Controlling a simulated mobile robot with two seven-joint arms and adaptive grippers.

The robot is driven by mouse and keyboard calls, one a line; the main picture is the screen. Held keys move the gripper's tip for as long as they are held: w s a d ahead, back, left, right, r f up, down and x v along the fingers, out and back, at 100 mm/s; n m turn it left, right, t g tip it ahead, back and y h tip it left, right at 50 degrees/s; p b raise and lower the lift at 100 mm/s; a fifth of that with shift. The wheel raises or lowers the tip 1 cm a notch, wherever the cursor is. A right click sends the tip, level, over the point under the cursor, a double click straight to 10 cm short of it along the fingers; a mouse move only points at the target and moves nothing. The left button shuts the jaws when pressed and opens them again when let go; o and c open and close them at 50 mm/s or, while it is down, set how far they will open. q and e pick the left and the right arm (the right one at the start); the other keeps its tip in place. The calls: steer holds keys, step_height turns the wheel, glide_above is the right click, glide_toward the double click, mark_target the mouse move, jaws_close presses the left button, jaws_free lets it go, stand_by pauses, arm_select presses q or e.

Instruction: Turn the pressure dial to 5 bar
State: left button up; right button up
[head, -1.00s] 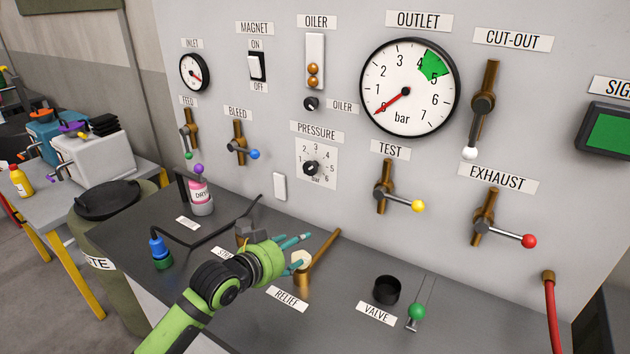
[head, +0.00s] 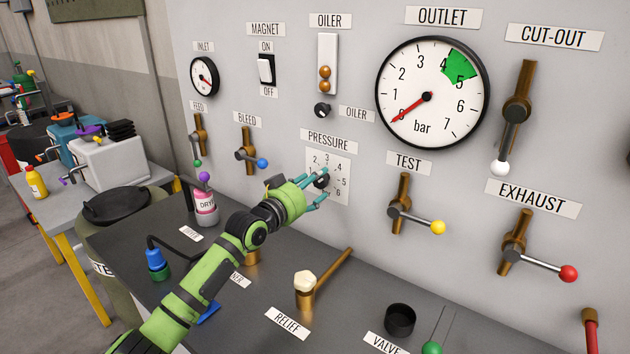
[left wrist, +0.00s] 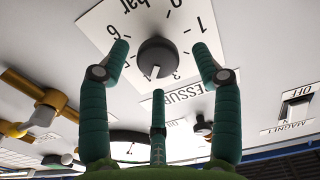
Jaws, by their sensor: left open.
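The pressure dial is a dark round knob (head: 321,182) on a white numbered plate (head: 342,164) on the upright panel. My left gripper (head: 317,190) is open in front of the dial. In the left wrist view two teal fingers flank the knob on either side and a third lies below it. I see a gap around the knob; contact is not visible. The outlet gauge (head: 430,92) has its red needle at 0. My right gripper is not in view.
Bleed lever (head: 248,150) is left of the dial and test lever (head: 405,203) right of it. The oiler knob (head: 322,110) is above.

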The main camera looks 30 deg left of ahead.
arm_select(q)
steer(key=shift+w, duration=0.35)
steer(key=c, duration=1.1)
steer(key=shift+r, duration=0.15)
steer(key=shift+c, duration=0.3)
